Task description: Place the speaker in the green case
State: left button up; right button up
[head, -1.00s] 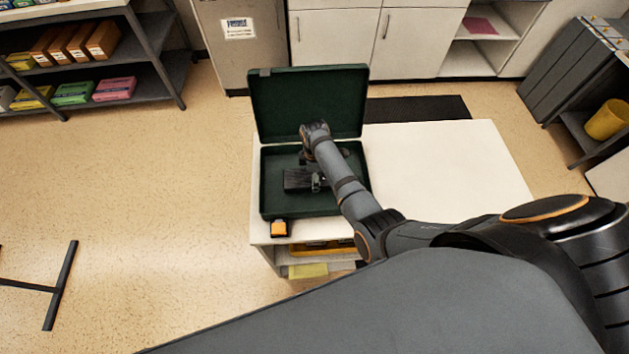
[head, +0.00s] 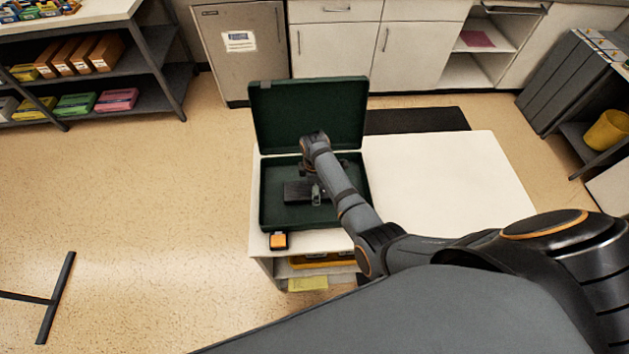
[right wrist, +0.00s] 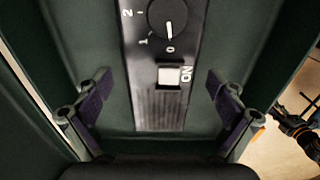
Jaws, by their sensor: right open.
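The green case (head: 262,195) stands open on the white-topped table, its lid (head: 308,115) raised at the back. The speaker (head: 297,192), a dark box, lies inside the case on its floor. In the right wrist view the speaker (right wrist: 158,105) shows a dial and a white ON switch. My right gripper (head: 317,192) reaches down into the case at the speaker. Its two fingers (right wrist: 160,112) are spread, one on each side of the speaker, with gaps between. The arm hides part of the case's right side. My left gripper is not seen in the head view.
A small orange-and-black item (head: 278,240) sits on the table's front edge, before the case. The white tabletop (head: 440,175) right of the case is clear. A yellow tray (head: 320,260) is on the shelf below. Shelves with boxes stand at the back left.

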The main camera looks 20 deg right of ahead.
notch_tip(320, 180, up, 12)
jog(key=shift+f, duration=0.2)
dwell(0.4)
